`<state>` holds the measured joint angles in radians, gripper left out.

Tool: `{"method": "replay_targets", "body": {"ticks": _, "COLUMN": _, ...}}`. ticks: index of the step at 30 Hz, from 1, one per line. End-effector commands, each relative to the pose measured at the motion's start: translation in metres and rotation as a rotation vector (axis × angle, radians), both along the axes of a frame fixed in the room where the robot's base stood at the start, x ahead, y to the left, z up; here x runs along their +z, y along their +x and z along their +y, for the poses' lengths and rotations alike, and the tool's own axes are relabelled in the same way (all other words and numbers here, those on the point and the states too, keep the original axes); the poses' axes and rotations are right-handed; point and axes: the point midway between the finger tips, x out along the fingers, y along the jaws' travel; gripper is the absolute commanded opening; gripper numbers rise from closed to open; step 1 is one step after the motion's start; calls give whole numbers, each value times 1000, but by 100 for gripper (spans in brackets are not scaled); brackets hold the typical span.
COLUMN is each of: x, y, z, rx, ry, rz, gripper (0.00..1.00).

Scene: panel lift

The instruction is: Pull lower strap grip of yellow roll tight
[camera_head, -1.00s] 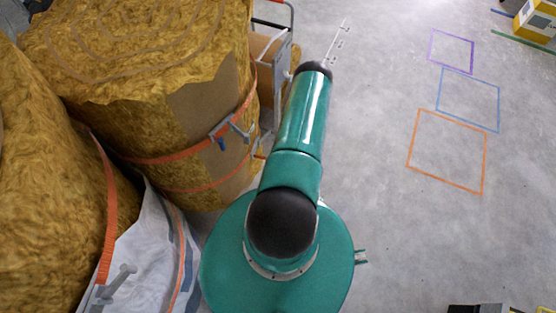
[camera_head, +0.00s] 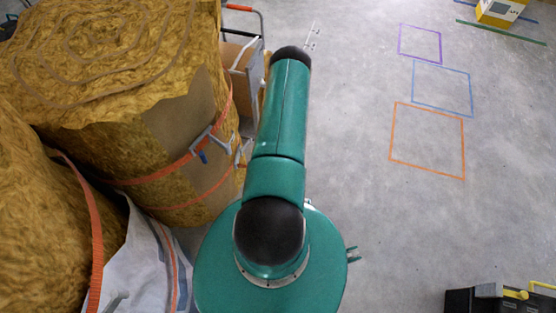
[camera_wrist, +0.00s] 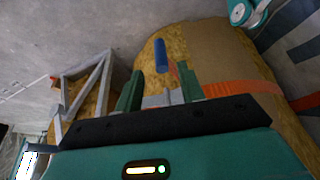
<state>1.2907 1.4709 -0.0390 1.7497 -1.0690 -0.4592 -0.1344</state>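The yellow roll (camera_head: 130,130) stands upright at the left in the head view, with an upper orange strap (camera_head: 160,173) and a lower orange strap (camera_head: 207,195). A grey buckle with a blue grip (camera_head: 203,156) sits on the upper strap. In the wrist view, my gripper (camera_wrist: 160,85) has its two green fingers apart. A blue-ended grip (camera_wrist: 160,55) and grey metal show between and beyond them, beside an orange strap (camera_wrist: 240,88). I cannot tell which strap this is, or whether the fingers touch the grip. My gripper is hidden in the head view.
Another yellow roll (camera_head: 50,220) and a white bag (camera_head: 140,265) stand close at the left. A metal-framed cart (camera_head: 245,60) is behind the roll. A black toolbox (camera_head: 490,300) is at the lower right. Floor with coloured taped squares is clear at the right.

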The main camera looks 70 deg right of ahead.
Motion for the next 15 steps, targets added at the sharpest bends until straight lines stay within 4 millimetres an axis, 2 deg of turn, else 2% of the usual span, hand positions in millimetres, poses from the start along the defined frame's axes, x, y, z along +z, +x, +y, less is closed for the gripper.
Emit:
{"method": "replay_targets", "body": {"ticks": 1, "x": 12, "y": -5, "z": -1, "rx": -1, "ry": -3, "rz": 0, "gripper": 39}}
{"method": "replay_targets", "body": {"ticks": 7, "x": 48, "y": -20, "z": 1, "rx": -1, "ry": -2, "rz": 0, "gripper": 39}}
{"method": "replay_targets", "body": {"ticks": 12, "x": 66, "y": -28, "z": 2, "rx": -3, "ry": -1, "rz": 1, "gripper": 39}}
{"method": "replay_targets", "body": {"ticks": 15, "x": 70, "y": -30, "z": 3, "rx": -2, "ry": 1, "rz": 2, "gripper": 39}}
